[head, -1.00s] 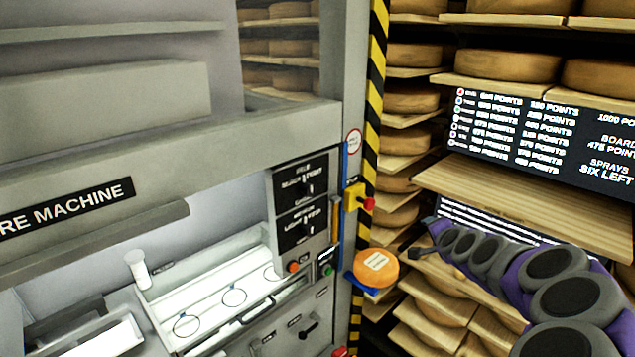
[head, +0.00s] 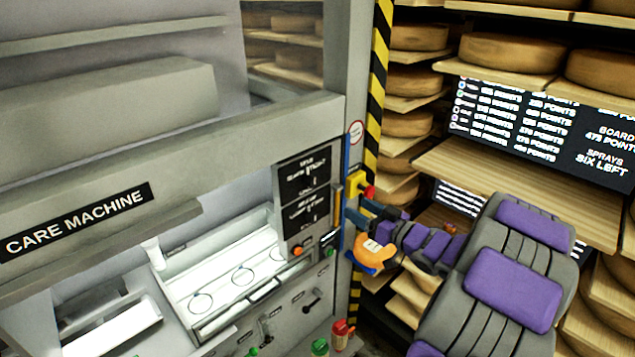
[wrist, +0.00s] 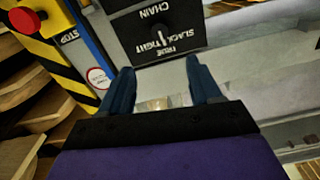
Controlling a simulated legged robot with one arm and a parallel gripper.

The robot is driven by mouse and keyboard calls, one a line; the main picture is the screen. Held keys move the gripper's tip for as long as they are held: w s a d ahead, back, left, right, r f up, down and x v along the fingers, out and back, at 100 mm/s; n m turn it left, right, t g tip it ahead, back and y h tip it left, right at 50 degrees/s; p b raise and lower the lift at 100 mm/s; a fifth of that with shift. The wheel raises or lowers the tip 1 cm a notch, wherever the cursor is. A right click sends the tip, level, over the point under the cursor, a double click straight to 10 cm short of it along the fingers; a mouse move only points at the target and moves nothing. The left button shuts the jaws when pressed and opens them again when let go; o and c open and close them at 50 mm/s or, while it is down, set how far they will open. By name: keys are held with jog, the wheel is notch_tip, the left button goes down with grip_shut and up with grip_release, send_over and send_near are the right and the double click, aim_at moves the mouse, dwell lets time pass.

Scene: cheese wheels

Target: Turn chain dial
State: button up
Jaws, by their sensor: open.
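The chain dial is a small dark knob with a white mark (wrist: 159,31) on a black panel labelled CHAIN, SLACK and TIGHT, upside down in the wrist view. The same black panel shows small in the head view (head: 304,174), and its setting cannot be read clearly. My gripper (head: 362,208) is in front of the right edge of the machine, right of and below the panel. In the wrist view my gripper's fingers (wrist: 160,76) are spread and empty, with the dial beyond their tips and not touched.
A second black panel (head: 306,214) sits below the first. A yellow stop box with a red button (head: 369,191) and an orange round object (head: 372,252) are close to my gripper. Cheese shelves (head: 500,75) stand at the right.

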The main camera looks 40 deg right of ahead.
aim_at(315, 182)
jog(key=w, duration=1.1)
jog(key=w+a, duration=0.1)
jog(key=w, duration=0.4)
jog(key=shift+w+a+f+p, duration=0.1)
jog(key=shift+w+p, duration=0.2)
jog(key=shift+p, duration=0.1)
jog(key=c, duration=1)
